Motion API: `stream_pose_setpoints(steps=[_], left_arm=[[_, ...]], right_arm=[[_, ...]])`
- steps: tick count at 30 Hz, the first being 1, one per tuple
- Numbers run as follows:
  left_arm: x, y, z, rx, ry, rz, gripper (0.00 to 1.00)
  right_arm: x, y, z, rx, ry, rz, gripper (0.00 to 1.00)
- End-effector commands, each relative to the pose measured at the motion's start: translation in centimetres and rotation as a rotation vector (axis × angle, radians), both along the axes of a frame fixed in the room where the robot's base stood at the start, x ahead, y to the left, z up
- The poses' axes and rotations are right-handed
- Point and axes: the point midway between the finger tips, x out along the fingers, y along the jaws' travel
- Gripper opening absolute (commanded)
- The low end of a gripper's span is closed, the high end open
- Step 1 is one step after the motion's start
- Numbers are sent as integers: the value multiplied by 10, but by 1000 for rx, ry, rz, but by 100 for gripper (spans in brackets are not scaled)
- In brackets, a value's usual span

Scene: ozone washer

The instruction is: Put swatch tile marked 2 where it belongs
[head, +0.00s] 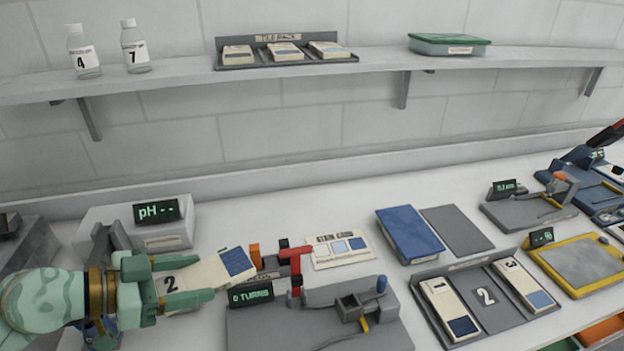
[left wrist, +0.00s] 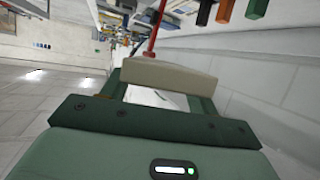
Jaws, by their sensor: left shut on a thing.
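Swatch tile 2 (head: 223,270) is a cream bar with a dark blue patch at its right end and a "2" at its left. My left gripper (head: 183,280) is shut on it, above the bench at the left. The tile's edge (left wrist: 168,77) shows between the fingers in the left wrist view. A grey tray (head: 498,318) at the right holds tile 1 (head: 440,298) in its left slot and tile 3 (head: 515,276) in its right slot. Its middle slot, marked 2 (head: 486,296), is empty. My right gripper is not in view.
A turns device (head: 320,325) with a red-handled part stands between the gripper and the tray. A swatch card (head: 340,251), blue pad (head: 409,233) and grey pad (head: 457,230) lie behind. A pH meter (head: 155,212) stands behind the gripper. A shelf (head: 180,78) runs above.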

Motion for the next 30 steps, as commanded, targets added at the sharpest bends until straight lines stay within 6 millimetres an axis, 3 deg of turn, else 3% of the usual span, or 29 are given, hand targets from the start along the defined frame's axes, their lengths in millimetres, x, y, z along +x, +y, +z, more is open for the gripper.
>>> stream_pose_setpoints(steps=[5,11,16,22,25,30], left_arm=[[-1,0,-1,-1,-3,-1,33],[-6,-15,18,-4,-3,-23,33],[-32,-69,11,-6,-2,-110,33],[-80,-145,-18,-5,-2,-253,33],[-99,-167,-34,-3,-3,-306,33],[-110,-177,-54,0,-3,-340,33]], right_arm=[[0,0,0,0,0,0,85],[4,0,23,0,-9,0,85],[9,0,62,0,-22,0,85],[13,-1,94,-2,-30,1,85],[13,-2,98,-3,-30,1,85],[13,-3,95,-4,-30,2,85]])
